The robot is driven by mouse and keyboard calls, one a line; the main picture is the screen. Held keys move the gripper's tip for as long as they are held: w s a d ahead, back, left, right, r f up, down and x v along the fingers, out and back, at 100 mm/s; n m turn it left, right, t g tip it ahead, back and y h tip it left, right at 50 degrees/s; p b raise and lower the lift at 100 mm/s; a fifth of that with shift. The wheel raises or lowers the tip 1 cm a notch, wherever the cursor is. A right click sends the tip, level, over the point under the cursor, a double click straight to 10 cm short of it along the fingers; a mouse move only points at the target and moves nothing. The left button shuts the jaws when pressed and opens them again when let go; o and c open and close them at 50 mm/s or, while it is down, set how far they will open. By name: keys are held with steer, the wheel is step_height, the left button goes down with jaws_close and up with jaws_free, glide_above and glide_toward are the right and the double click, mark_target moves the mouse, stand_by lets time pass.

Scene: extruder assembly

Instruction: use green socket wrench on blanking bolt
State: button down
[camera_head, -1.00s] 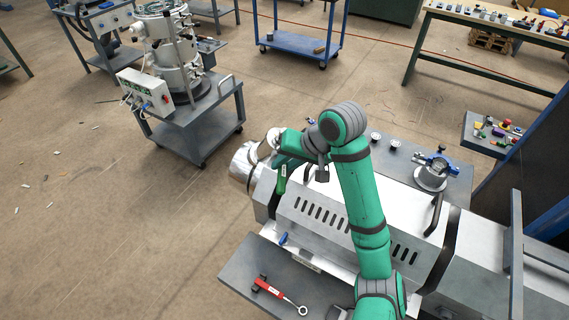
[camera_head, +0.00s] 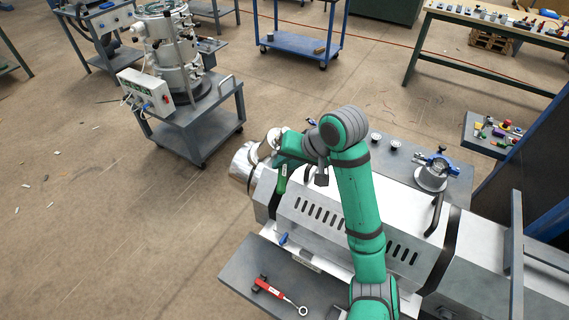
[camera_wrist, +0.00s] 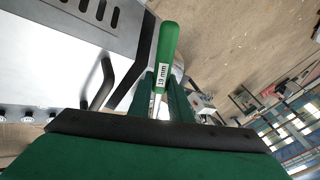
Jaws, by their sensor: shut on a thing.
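The green socket wrench (camera_wrist: 168,45) has a green handle with a "19 mm" label in the wrist view. My gripper (camera_wrist: 166,95) is shut on it, and the handle sticks out beyond the fingers. In the head view the green handle (camera_head: 282,179) hangs below my gripper (camera_head: 277,160), beside the left end of the extruder (camera_head: 335,215). The wrench's socket end is hidden in both views. The blanking bolt cannot be made out, so I cannot tell whether the wrench touches it.
A red-handled wrench (camera_head: 281,295) lies on the grey shelf in front of the extruder. A dark handle (camera_head: 433,214) stands up from the housing. A clamp fixture (camera_head: 431,177) stands on the table behind. A cart with a machine (camera_head: 190,125) stands at back left; floor between is clear.

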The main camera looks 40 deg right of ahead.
steer(key=shift+w+a+r+m, duration=0.2)
steer(key=shift+r+m, duration=0.15)
steer(key=shift+m, duration=0.15)
steer(key=shift+s+r, duration=0.1)
stand_by(0.6)
steer(key=shift+s+r, duration=0.25)
steer(key=shift+r, duration=0.1)
steer(key=v, duration=0.4)
steer(key=shift+d+r, duration=0.3)
steer(key=shift+r, duration=0.05)
steer(key=shift+s, duration=0.15)
stand_by(0.5)
